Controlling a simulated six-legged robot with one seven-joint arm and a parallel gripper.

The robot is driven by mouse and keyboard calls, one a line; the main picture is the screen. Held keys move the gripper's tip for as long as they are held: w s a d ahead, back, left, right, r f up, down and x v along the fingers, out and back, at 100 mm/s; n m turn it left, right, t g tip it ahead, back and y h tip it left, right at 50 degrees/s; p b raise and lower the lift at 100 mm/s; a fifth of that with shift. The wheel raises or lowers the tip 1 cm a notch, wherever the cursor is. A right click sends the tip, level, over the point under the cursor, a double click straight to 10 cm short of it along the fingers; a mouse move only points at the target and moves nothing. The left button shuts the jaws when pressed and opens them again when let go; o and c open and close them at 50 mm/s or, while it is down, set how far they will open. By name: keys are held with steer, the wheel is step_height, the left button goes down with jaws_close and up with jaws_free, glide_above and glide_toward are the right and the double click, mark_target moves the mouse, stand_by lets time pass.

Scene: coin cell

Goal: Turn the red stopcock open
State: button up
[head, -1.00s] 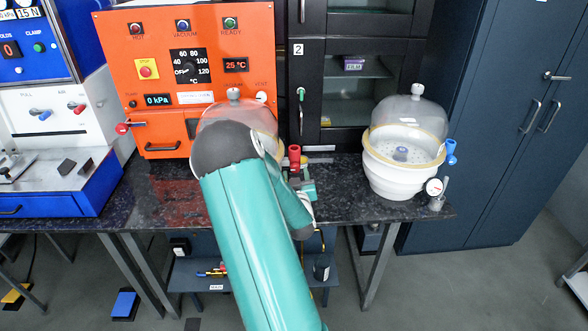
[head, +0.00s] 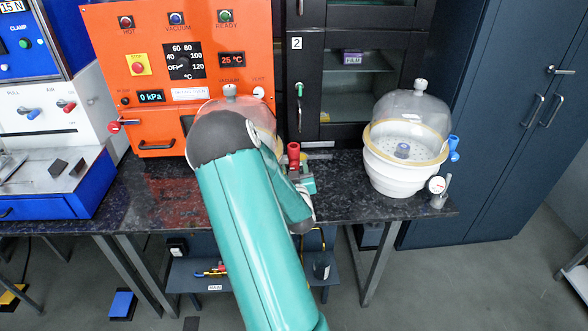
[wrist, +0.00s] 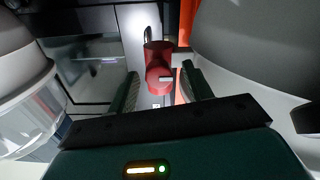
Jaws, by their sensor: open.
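The red stopcock (head: 293,152) stands upright above the black counter, just right of a clear-domed desiccator that is mostly hidden behind my arm. In the wrist view the red stopcock (wrist: 157,66) shows ahead, with its red handle between the two finger lines. My gripper (wrist: 160,75) is open, with one finger on each side of the stopcock. I see gaps at both sides; whether a finger touches it I cannot tell.
A second desiccator (head: 403,165) with a clear dome and blue stopcock (head: 454,148) stands at the right. An orange vacuum oven (head: 185,60) is behind my arm on the left. A black glass-doored cabinet (head: 350,75) stands behind. Counter between the stopcock and the right desiccator is mostly clear.

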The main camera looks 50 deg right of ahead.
steer(key=shift+s, duration=0.1)
steer(key=c, duration=1)
steer(key=shift+o, duration=0.2)
steer(key=shift+m, duration=0.3)
steer(key=m, duration=1.3)
steer(key=shift+d, duration=0.1)
steer(key=shift+f+m, duration=0.1)
steer(key=shift+m, duration=2.1)
